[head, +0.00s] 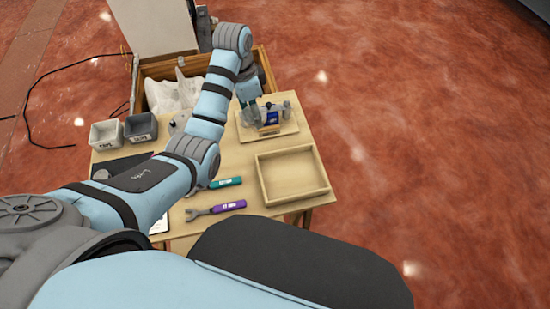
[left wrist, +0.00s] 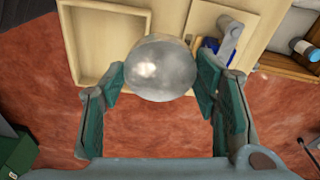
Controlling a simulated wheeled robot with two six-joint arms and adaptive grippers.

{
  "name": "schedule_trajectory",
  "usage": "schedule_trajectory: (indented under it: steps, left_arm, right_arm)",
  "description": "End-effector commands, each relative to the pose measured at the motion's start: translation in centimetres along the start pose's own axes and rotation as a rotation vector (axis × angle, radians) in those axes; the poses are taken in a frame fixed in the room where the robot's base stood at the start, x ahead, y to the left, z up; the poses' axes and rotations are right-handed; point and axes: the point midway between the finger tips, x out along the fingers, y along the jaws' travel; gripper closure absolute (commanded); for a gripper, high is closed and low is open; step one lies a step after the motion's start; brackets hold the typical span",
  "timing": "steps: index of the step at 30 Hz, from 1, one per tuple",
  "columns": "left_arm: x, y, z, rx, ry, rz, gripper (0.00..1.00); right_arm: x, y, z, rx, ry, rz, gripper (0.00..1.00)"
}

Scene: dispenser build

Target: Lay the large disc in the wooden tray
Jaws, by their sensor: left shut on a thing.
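The large disc (left wrist: 160,68) is a shiny silver round piece in the left wrist view. My left gripper (left wrist: 158,62) is shut on it, with the disc between its teal fingers. The wooden tray (head: 292,178) is a shallow, empty square box at the table's right front in the head view. It also shows at the upper left of the left wrist view (left wrist: 100,30), beyond and left of the disc. In the head view, my left gripper (head: 250,103) is mostly hidden near the back right of the table; I cannot make out the disc there. My right gripper is not in view.
A board (head: 285,129) with a grey and blue assembly (head: 269,120) stands behind the tray. A purple-handled wrench (head: 228,207) and a green-handled tool (head: 225,183) lie left of the tray. Two small bins, white (head: 105,135) and grey (head: 141,127), stand at the left.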

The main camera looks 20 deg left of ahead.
Motion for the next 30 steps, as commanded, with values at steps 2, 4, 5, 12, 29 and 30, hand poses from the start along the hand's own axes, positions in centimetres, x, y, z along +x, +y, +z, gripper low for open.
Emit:
schedule_trajectory:
  steps: [2,4,5,12,29,30]
  left_arm:
    - [-1.0,2.5,-1.0,0.091,0.000,0.014,0.93]
    - [-1.3,5.0,-1.6,0.183,0.001,0.025,0.93]
    - [-1.4,6.0,-1.8,0.219,0.002,0.030,0.93]
    - [0.2,10.2,-2.0,0.370,0.008,0.049,0.93]
    - [15.9,10.3,-0.4,0.373,0.008,0.049,0.93]
    - [16.7,10.3,-0.3,0.373,0.008,0.049,0.93]
  right_arm:
    - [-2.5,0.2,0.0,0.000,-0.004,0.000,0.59]
    - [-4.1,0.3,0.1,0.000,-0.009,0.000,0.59]
    - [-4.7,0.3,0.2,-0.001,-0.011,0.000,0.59]
    - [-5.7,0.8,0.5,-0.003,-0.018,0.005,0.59]
    - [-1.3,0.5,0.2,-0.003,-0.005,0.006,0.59]
    - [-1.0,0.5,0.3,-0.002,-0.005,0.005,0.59]
